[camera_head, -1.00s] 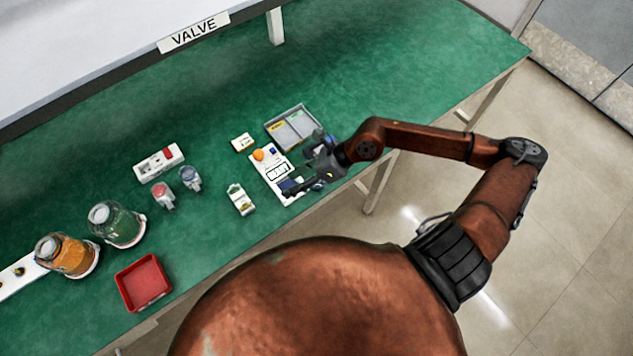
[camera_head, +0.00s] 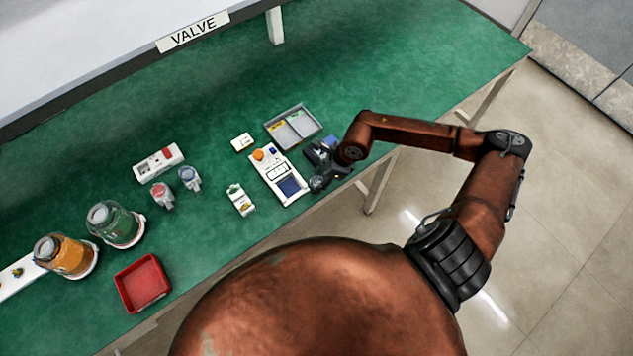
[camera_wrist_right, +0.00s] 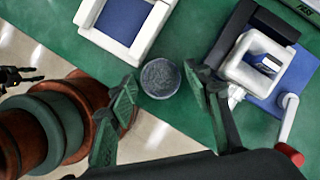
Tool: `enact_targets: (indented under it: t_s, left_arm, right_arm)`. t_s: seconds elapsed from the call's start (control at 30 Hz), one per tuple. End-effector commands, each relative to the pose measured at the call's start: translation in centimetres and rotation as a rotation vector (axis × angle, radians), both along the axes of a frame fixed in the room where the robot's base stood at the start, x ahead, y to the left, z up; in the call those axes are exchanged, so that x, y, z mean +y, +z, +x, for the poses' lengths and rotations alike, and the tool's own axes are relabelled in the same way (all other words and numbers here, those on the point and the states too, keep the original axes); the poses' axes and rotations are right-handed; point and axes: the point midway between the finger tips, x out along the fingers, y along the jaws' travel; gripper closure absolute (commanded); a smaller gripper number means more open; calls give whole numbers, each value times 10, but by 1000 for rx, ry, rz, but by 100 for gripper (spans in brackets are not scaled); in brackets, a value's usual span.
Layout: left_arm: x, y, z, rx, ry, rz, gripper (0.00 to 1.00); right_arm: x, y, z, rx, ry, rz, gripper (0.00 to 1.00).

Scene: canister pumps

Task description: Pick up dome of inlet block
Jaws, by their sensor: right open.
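A round, dark grey, speckled dome (camera_wrist_right: 160,78) is in the middle of the right wrist view, by the table's front edge. My right gripper (camera_wrist_right: 160,90) is open, with one finger on either side of it and gaps between. In the head view, my right gripper (camera_head: 322,178) is over the table edge, right of the white panel device. A white block on a blue base (camera_wrist_right: 262,68), with a red-tipped lever, is right of the dome; I cannot tell whether it is the inlet block. A dark jaw-like part (camera_wrist_right: 16,77), perhaps my left gripper, shows at the left edge.
The white panel device (camera_head: 270,172) with a blue screen is beside the dome. A grey parts tray (camera_head: 293,127) is behind it. Jars (camera_head: 117,224), a red tray (camera_head: 143,283) and small blocks stand to the left. The green table's back is clear.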

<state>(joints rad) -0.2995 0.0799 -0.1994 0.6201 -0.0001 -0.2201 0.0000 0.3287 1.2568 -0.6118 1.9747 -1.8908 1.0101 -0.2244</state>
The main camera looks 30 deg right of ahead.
Motion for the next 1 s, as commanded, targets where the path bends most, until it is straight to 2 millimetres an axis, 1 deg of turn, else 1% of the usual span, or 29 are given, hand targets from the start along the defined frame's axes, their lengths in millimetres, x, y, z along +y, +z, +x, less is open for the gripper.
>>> enact_targets:
  t_s: [0.2,0.5,0.53,0.83,1.0]
  left_arm:
    - [0,0,0,1,0,0,60]
    - [0,0,-1,1,0,0,60]
    - [0,0,-1,1,0,0,60]
    - [0,0,-1,1,-1,0,60]
    - [0,0,-1,1,-1,0,60]
  right_arm:
    - [0,0,0,-1,0,1,54]
    - [0,0,0,-1,0,1,75]
    - [0,0,0,-1,0,1,75]
    - [0,1,0,-1,0,1,76]
    - [0,10,1,-2,0,1,76]
